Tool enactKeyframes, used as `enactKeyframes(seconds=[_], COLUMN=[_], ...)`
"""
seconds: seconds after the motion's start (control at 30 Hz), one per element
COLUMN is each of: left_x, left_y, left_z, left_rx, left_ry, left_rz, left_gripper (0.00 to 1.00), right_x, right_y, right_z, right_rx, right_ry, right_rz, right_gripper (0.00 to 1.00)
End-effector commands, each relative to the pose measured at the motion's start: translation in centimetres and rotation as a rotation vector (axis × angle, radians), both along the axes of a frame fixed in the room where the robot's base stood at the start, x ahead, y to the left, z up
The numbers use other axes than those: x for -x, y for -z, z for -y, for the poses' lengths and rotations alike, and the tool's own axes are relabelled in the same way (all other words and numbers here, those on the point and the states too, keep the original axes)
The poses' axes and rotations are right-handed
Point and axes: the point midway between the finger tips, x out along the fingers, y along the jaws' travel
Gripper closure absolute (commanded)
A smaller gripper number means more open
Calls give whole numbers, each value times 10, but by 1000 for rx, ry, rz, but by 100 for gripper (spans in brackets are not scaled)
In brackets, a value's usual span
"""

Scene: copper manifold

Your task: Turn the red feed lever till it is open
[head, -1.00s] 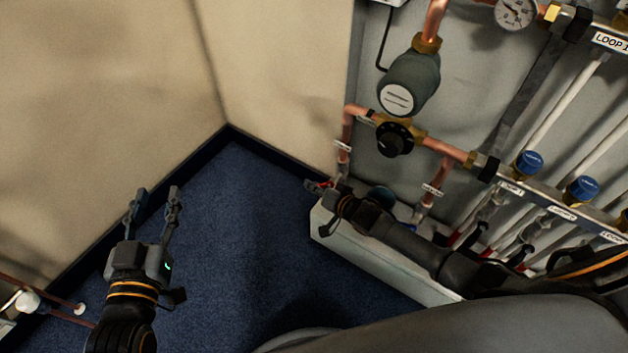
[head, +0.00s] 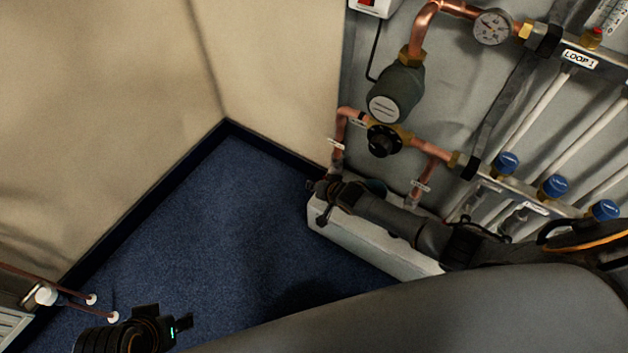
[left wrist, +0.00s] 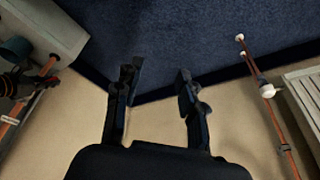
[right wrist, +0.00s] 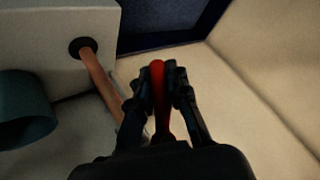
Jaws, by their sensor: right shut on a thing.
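The red feed lever (right wrist: 159,88) shows in the right wrist view between the two fingers of my right gripper (right wrist: 158,78), which is shut on it. A copper pipe (right wrist: 95,75) runs just left of it. In the head view my right gripper (head: 322,187) is at the lower left of the pipework, by the end of the white ledge; the lever is hidden there by the gripper. My left gripper (left wrist: 156,82) is open and empty, over the floor near the wall. In the head view the left gripper (head: 185,324) shows only partly at the bottom edge.
Above my right gripper are a black mixing knob (head: 383,140), a grey-green pump (head: 396,92) and a gauge (head: 492,27). Blue caps (head: 507,162) line the manifold at right. A white ledge (head: 370,245) stands below. Blue floor (head: 220,230) is clear at centre.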

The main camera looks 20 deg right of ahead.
Motion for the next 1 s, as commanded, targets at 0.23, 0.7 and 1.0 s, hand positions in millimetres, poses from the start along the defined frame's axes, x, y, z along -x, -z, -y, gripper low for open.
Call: enactKeyframes(seconds=[0.23,0.7,1.0], left_x=[-13,-11,-7], left_y=[50,134,151], left_z=[3,4,4], left_rx=[-1,-3,-3], left_ry=[4,11,13], left_rz=[-34,-72,-79], left_gripper=[60,60,60], right_x=[5,18,23], right_y=[-1,6,8], right_z=[4,14,18], right_rx=[85,265,323], right_ry=[2,1,0], right_rz=[-110,-343,-414], right_gripper=[100,100,100])
